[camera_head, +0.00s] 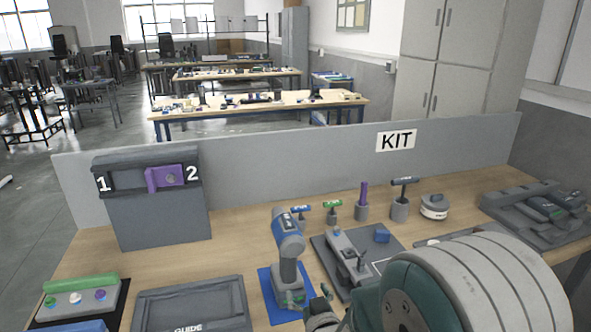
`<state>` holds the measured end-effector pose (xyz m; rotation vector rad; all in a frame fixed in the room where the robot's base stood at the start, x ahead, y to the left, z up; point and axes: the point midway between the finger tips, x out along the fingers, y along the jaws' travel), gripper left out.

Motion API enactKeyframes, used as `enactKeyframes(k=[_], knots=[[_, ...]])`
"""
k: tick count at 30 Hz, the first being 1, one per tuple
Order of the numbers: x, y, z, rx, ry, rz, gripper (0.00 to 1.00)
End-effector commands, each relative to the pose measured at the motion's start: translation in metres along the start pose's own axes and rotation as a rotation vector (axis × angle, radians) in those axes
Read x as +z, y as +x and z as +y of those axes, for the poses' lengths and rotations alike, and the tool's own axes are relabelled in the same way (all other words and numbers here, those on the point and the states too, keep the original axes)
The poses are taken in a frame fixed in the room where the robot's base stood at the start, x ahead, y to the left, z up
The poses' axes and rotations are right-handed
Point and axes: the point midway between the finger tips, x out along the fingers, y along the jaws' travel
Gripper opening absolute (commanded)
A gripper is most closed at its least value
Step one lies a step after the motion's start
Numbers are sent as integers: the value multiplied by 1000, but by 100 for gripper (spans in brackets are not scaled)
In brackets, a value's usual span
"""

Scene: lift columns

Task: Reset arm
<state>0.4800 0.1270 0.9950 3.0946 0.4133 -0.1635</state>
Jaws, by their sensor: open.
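My arm fills the lower right of the head view. Its large grey and green rounded links hide part of the table. My gripper (318,306) shows only in part at the bottom, beyond the links. It looks open, and I see nothing held in it. It appears close to the lower right corner of a blue mat (264,289). A blue and grey drill-like tool (288,248) stands upright on that mat. I cannot tell whether the gripper touches it.
The wooden bench holds a grey box marked 1 and 2 (160,215), a GUIDE tray (190,287), several upright tools in holders, a grey fixture (340,245) and a dark tray (540,215). A grey KIT panel (300,152) closes the back. Bare wood lies between box and tool.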

Motion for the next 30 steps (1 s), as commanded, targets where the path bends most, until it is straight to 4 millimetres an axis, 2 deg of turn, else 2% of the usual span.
enactKeyframes(k=[1, 8, 14, 23, 30], knots=[[-10, -2, 6, 12, 2, -25, 97], [-33, -22, 31, 65, 15, -219, 97], [-50, -56, 48, 108, 34, -389, 97], [-71, -135, 65, 169, 77, -642, 97], [-81, -213, 66, 211, 123, -840, 97]])
